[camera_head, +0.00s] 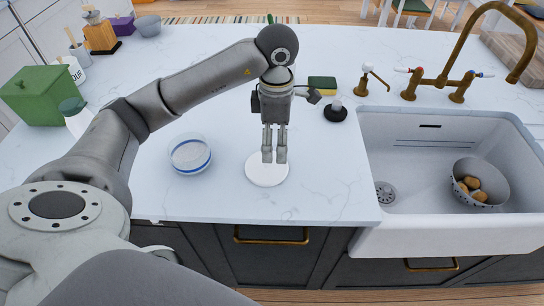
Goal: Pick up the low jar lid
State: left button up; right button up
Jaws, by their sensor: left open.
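A round white lid (266,175) lies flat on the white marble counter (330,190) near its front edge. My left gripper (274,157) points down just above the lid, over its upper middle. Its fingers are open and hold nothing. They hide part of the lid, and I cannot tell whether the tips touch it. A low glass jar (190,155) with a blue band stands to the left of the lid, apart from it. My right gripper is not in view.
A white sink (440,236) with a colander (481,180) of potatoes is at the right, below a brass tap (447,75). A sponge (322,84) and a black brush (335,112) lie behind the gripper. A green box (42,95) stands at the left.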

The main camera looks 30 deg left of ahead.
aim_at(272, 168)
pick_arm(q)
jog(key=f, duration=0.1)
jog(key=s+f, duration=0.1)
jog(key=shift+f, duration=0.35)
jog(key=shift+w+f+p, duration=0.1)
jog(key=shift+f+p, duration=0.2)
jog(key=shift+p, duration=0.1)
notch_tip(272, 168, down, 4)
jog(key=shift+w+a+f+p, duration=0.1)
jog(key=shift+f+p, duration=0.05)
jog(key=shift+p, duration=0.8)
jog(key=shift+f, duration=0.3)
jog(key=shift+c, duration=0.6)
jog(key=c, duration=0.5)
jog(key=shift+s+r, duration=0.1)
jog(key=shift+s, duration=0.1)
jog(key=c, duration=0.9)
jog(key=shift+c, duration=0.7)
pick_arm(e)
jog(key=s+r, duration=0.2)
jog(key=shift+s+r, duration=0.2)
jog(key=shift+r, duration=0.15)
pick_arm(q)
jog(key=shift+s, duration=0.1)
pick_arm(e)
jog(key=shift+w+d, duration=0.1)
